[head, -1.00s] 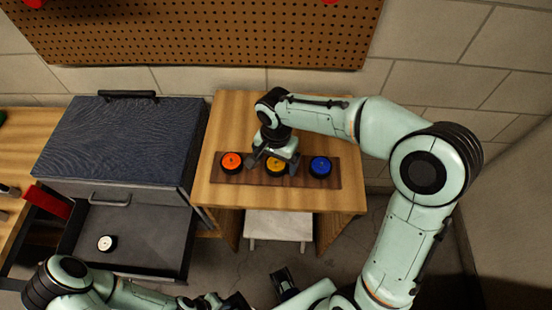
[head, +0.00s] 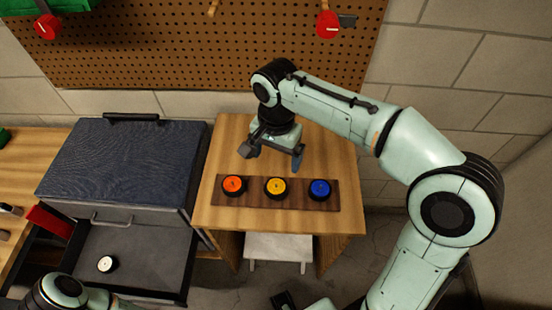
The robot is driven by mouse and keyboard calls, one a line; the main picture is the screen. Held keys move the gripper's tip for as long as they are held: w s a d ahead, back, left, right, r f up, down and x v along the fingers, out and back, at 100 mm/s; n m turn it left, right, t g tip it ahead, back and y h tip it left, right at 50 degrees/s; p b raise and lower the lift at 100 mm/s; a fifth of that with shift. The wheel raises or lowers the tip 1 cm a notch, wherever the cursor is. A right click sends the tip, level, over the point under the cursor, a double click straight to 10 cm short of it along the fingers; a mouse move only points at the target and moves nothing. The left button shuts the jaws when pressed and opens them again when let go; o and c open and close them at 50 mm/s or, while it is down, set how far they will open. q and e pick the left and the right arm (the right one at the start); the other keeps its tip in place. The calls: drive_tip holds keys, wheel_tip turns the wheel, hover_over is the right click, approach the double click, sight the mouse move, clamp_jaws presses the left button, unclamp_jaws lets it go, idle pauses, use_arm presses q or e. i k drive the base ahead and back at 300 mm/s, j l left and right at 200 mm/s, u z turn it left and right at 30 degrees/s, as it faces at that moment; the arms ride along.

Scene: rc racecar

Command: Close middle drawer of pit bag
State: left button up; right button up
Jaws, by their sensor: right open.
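The pit bag (head: 125,165) is a dark box with a textured blue-grey lid and a black top handle, at the left. One of its drawers (head: 150,262) is pulled out toward me, and a small white-topped wheel (head: 107,264) lies in it. A handle (head: 111,220) shows on the closed front above that drawer. Which drawer is the middle one is hard to tell from above. My right gripper (head: 270,157) is open and empty, above the wooden table behind the wheels. My left arm shows at the lower left by the open drawer, but its gripper is out of view.
The wooden table (head: 225,218) bears a dark board (head: 298,201) with orange (head: 233,184), yellow (head: 276,187) and blue (head: 320,188) wheels. A pegboard (head: 200,50) hangs on the wall. A red object (head: 48,222) lies left of the open drawer. A white stool (head: 278,247) stands under the table.

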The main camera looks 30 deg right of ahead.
sight(155, 264)
drive_tip(key=k+j, duration=0.8)
drive_tip(key=k, duration=0.05)
